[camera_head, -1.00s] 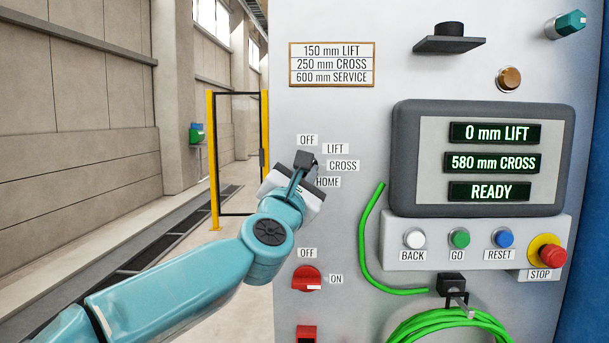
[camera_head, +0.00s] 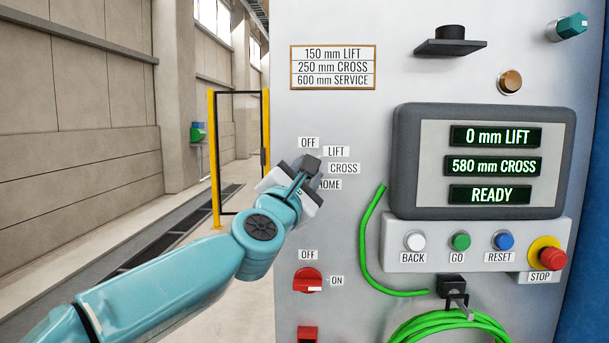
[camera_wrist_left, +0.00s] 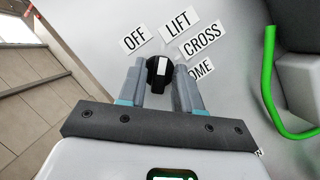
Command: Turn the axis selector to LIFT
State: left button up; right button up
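The axis selector is a black knob (camera_wrist_left: 158,76) with a white mark, seen in the left wrist view below the OFF, LIFT, CROSS and HOME labels. Its mark points up, roughly toward LIFT; the exact setting is hard to read. My left gripper (camera_wrist_left: 160,82) has its two fingers on either side of the knob, apart, with narrow gaps beside it. In the head view the left gripper (camera_head: 304,176) is at the panel and partly covers the selector and the HOME label. The LIFT label (camera_head: 336,152) is clear. My right gripper is not in view.
A red OFF/ON switch (camera_head: 307,280) sits below. The display (camera_head: 490,165) reads 0 mm LIFT, 580 mm CROSS, READY.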

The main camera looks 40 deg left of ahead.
pick_arm(q)
jog(key=b+v, duration=0.3)
jog(key=v, duration=1.3)
jog(key=shift+s+d, duration=0.2)
jog(key=shift+s, duration=0.05)
